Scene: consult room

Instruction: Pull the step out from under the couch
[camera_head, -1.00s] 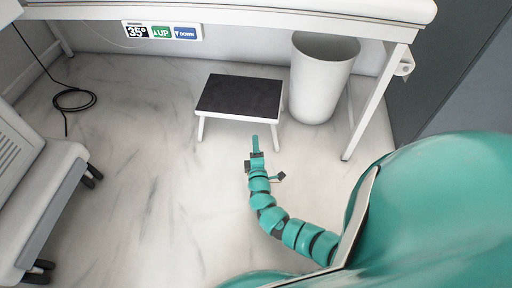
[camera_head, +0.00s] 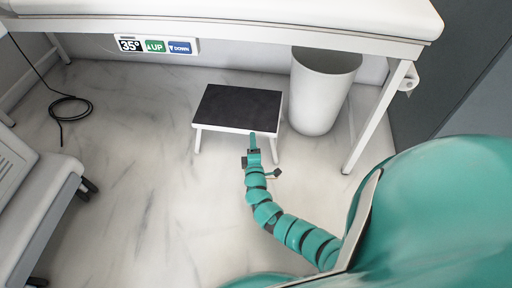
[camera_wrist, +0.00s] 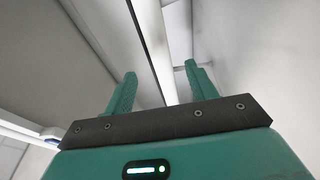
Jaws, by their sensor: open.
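The step (camera_head: 238,106) is a low stool with a black top, a white rim and white legs. It stands upright on the floor under the front part of the couch (camera_head: 250,33), with its front edge facing me. My gripper (camera_head: 252,140) is at the step's front edge, right of its middle, and its fingertips overlap the white rim in the head view. I cannot tell whether they touch it. In the wrist view my gripper (camera_wrist: 160,88) has its two fingers spread apart. A white bar runs between and beyond them; I cannot tell which part it is.
A white bin (camera_head: 322,92) stands close to the step's right side. A white couch leg (camera_head: 375,125) is further right. A grey chair (camera_head: 42,200) is at the left, and a black cable (camera_head: 72,108) lies on the floor. The marble floor in front of the step is clear.

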